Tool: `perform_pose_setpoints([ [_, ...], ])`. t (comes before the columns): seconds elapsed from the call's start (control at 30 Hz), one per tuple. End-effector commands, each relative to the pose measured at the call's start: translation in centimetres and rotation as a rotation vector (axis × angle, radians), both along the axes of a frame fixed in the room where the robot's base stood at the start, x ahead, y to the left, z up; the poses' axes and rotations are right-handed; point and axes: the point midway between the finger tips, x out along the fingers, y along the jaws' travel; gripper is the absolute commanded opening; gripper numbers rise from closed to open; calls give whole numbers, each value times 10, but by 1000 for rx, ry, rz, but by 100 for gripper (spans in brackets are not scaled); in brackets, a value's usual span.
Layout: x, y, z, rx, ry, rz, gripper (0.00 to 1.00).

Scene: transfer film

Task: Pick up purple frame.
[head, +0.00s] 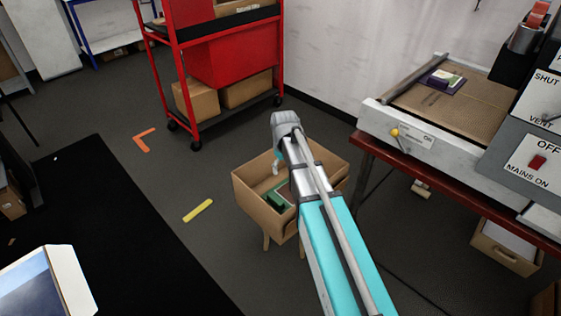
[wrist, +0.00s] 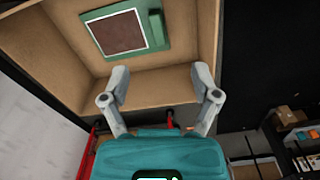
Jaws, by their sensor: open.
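The purple frame (head: 442,84) lies flat on the brown bed of the machine at the right in the head view, with a pale and green patch on it. It is not in the wrist view. My gripper (wrist: 161,76) is open and empty, its two fingers apart at the edge of an open wooden box. In the head view my gripper (head: 277,166) is over that box, left of the machine and well away from the purple frame; my arm partly hides it. A green frame (wrist: 153,48) with a brown centre lies inside the box.
The wooden box (head: 250,196) stands on legs. The machine (head: 372,114) rests on a red-edged table, with a switch panel (head: 537,160) at its right. A red cart (head: 187,90) stands at the back. Grey floor and a black mat (head: 110,215) lie left.

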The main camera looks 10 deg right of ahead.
Motion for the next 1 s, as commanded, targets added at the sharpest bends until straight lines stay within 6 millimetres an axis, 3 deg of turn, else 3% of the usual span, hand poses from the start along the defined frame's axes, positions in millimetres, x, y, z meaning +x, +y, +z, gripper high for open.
perform_pose_setpoints([
  [0.03, -9, -2, 21, 0, 0, -13, 79],
  [1.0, -114, -24, 211, 1, 1, -257, 79],
])
